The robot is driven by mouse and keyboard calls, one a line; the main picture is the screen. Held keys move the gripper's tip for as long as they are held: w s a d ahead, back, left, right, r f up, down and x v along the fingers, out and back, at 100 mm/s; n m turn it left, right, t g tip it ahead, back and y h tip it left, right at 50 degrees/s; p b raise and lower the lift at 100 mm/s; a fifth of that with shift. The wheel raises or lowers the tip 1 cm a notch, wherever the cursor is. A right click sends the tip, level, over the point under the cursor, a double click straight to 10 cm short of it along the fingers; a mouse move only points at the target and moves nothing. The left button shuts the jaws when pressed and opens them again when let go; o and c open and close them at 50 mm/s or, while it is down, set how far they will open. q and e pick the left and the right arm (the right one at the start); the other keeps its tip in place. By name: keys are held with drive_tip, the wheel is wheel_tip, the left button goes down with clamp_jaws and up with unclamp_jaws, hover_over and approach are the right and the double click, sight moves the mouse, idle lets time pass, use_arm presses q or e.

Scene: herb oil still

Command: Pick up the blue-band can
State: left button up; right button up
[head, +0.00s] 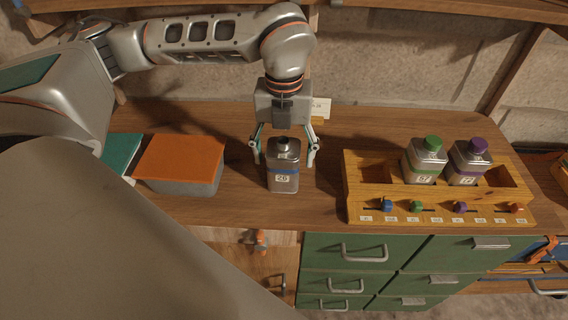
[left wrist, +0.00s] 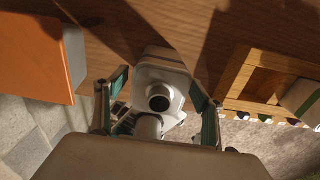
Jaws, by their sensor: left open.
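The blue-band can (head: 283,181) is a grey metal can with a dark cap, a blue band and a pale number label. It stands upright on the wooden bench, left of the wooden rack. My left gripper (head: 284,157) points down over it, open, with one finger on each side of the can. In the left wrist view the can (left wrist: 160,72) shows from above between the two spread fingers (left wrist: 159,88). I cannot tell whether either finger touches it. My right gripper is not in view.
A wooden rack (head: 353,189) at right holds a green-capped can (head: 424,161) and a purple-capped can (head: 468,163), with coloured knobs along its front. An orange-topped box (head: 180,160) is at left. Green drawers (head: 390,265) are below the bench. A small card (head: 320,107) stands behind the gripper.

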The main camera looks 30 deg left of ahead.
use_arm(q)
drive_tip(key=shift+f, duration=0.85)
drive_tip(key=shift+c, duration=0.4)
drive_tip(key=c, duration=1.6)
drive_tip(key=shift+r, duration=0.15)
